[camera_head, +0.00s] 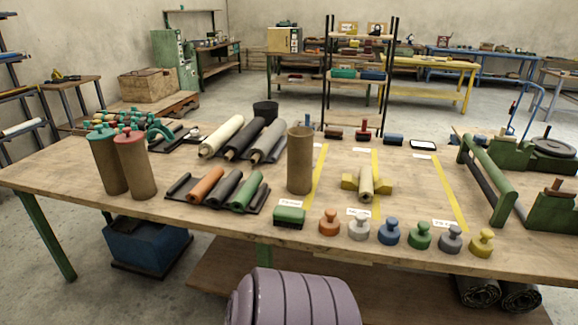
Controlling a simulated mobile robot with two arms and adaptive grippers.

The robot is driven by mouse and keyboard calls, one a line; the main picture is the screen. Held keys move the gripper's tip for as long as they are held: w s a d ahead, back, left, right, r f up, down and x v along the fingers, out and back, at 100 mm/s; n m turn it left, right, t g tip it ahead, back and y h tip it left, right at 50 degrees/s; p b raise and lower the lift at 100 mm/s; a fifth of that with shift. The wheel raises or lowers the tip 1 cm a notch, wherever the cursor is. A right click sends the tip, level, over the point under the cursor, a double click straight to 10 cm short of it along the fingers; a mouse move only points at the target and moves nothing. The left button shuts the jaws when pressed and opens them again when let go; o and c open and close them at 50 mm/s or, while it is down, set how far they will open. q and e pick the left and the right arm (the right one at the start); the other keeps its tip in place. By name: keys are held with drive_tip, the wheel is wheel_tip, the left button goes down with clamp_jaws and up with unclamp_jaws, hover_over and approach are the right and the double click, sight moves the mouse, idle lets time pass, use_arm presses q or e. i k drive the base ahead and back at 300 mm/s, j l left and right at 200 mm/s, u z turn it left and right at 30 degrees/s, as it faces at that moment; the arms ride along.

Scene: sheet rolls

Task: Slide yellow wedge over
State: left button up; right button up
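Two yellow wedge-like blocks lie on the wooden table right of its middle, a left one (349,182) and a right one (384,187). A small tan roll (366,183) lies between them, its near end facing me. I cannot tell whether the blocks touch it or are joined behind it. Neither of my grippers shows in this view.
A tall brown tube (300,160) stands left of the wedges. A row of coloured knobbed weights (389,232) and a green block (289,216) line the front edge. A green roller frame (488,180) stands at right. Bare wood (415,190) lies right of the wedges.

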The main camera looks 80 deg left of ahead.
sight(382, 186)
drive_tip(key=u, duration=2.75)
